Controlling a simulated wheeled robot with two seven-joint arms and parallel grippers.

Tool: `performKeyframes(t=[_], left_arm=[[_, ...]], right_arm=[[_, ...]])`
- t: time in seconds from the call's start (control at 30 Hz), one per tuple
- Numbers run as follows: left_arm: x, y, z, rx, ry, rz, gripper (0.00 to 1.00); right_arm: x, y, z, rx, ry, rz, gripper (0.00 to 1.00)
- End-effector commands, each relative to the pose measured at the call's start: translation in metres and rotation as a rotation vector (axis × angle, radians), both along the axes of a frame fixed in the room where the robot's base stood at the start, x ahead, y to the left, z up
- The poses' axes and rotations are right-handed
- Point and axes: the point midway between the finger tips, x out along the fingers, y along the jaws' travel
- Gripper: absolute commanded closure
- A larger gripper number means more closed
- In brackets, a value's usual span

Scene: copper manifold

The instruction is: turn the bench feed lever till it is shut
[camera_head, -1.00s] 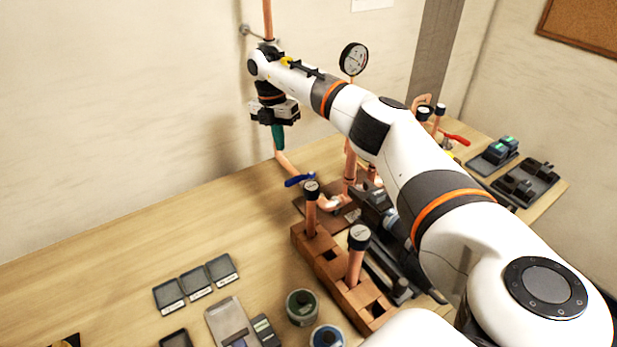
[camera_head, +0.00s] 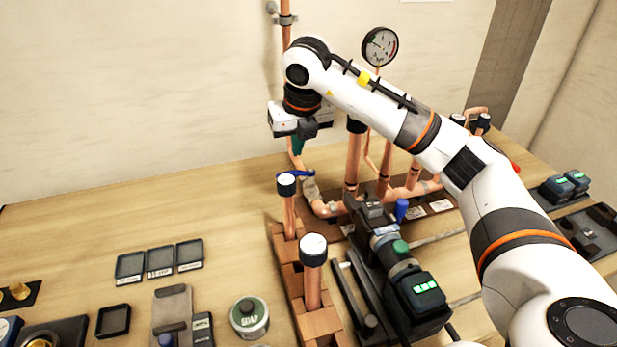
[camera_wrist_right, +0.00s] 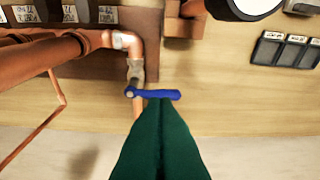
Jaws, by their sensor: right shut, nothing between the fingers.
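The blue feed lever (camera_head: 304,173) sits on a valve in the copper pipe at the back of the bench, partly behind a dark-capped pipe. In the right wrist view the lever (camera_wrist_right: 158,94) lies crosswise to the pipe beside the metal valve body (camera_wrist_right: 137,70). My right gripper (camera_head: 297,150) points down above the lever, its green fingers together and empty. In the right wrist view the fingertips (camera_wrist_right: 161,101) are at the lever's edge, near its middle; I cannot tell whether they touch it. My left gripper is not in view.
A pressure gauge (camera_head: 380,46) is behind my arm.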

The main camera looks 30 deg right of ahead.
Motion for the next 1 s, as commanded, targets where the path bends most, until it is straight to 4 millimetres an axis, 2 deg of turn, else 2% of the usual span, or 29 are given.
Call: performKeyframes(t=[0.17, 0.5, 0.7, 1.0], left_arm=[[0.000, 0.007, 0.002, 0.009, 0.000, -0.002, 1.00], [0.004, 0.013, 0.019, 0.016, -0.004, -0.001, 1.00], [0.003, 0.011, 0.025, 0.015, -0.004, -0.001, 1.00], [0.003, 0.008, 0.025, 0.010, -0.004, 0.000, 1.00]], right_arm=[[0.000, 0.002, -0.007, -0.006, -0.008, 0.019, 1.00], [0.017, -0.001, -0.063, -0.006, -0.004, 0.017, 1.00], [0.024, -0.003, -0.087, -0.005, -0.006, 0.017, 1.00], [0.027, -0.003, -0.095, -0.006, -0.009, 0.017, 1.00]])
